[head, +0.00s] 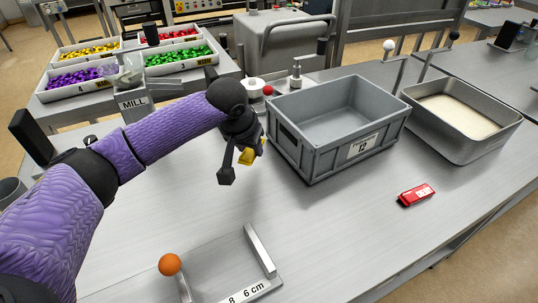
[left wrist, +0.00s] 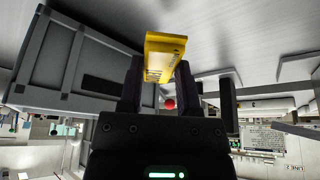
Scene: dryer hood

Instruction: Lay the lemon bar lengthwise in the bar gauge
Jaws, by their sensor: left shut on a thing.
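The yellow lemon bar (head: 247,156) is held in my left gripper (head: 241,162), above the table and just left of the grey crate. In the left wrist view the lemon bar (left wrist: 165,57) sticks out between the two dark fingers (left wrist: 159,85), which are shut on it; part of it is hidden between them. The bar gauge (head: 258,251), with metal walls and a label reading "8 6 cm", lies at the bottom edge of the head view, partly cut off. My gripper is well above and behind it. My right gripper is not in view.
A grey crate (head: 352,157) stands right of my gripper, and a metal pan (head: 503,141) of pale material is beyond. A red bar (head: 416,195) lies right. An orange ball (head: 169,264) sits at the gauge's left. The table between gripper and gauge is clear.

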